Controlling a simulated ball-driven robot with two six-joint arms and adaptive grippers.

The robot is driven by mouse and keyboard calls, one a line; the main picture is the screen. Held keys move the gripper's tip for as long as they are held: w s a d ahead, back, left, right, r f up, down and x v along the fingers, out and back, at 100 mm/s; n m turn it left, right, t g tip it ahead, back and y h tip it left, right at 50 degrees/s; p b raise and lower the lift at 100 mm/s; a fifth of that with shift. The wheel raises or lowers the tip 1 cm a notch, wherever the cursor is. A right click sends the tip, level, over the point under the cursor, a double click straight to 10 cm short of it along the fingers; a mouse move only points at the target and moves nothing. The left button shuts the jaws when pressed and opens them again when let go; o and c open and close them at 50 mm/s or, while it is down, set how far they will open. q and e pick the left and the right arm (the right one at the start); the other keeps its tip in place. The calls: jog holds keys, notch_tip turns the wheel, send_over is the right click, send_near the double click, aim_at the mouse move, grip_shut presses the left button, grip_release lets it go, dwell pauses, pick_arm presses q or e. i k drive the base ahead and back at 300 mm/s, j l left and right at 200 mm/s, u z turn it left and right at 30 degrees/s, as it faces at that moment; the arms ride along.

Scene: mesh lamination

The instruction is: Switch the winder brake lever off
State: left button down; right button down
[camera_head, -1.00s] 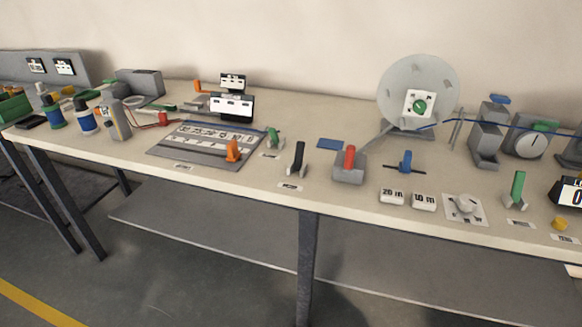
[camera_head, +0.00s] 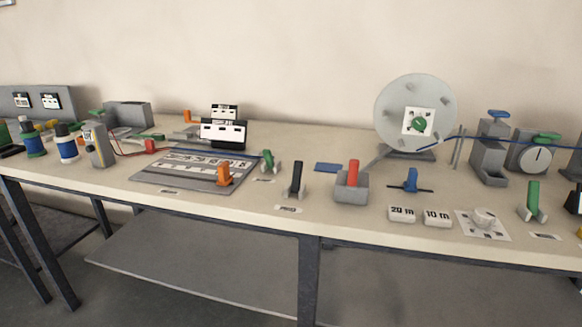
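Several levers stand on the bench, and their labels are too small to read, so I cannot tell for sure which is the winder brake lever. A red lever (camera_head: 353,172) stands upright in a grey block (camera_head: 351,192), in front of the large grey reel (camera_head: 416,93). A black lever (camera_head: 297,178) stands left of it, near the front edge. A green lever (camera_head: 269,160) is further left and back, and another green lever (camera_head: 533,197) is at the right. An orange lever (camera_head: 223,174) stands on a grey board. Neither gripper is in view.
The long beige bench top (camera_head: 330,218) runs across the view. Blocks marked 20 m (camera_head: 402,214) and 10 m (camera_head: 437,217), a white dial (camera_head: 484,218) and a blue-handled part (camera_head: 411,180) lie right of the red lever. Bottles (camera_head: 66,144) stand left.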

aim_at(296, 179)
jog(key=j+z, duration=0.45)
jog(key=j, duration=0.3)
jog(key=j+z, duration=0.5)
jog(key=j, duration=0.3)
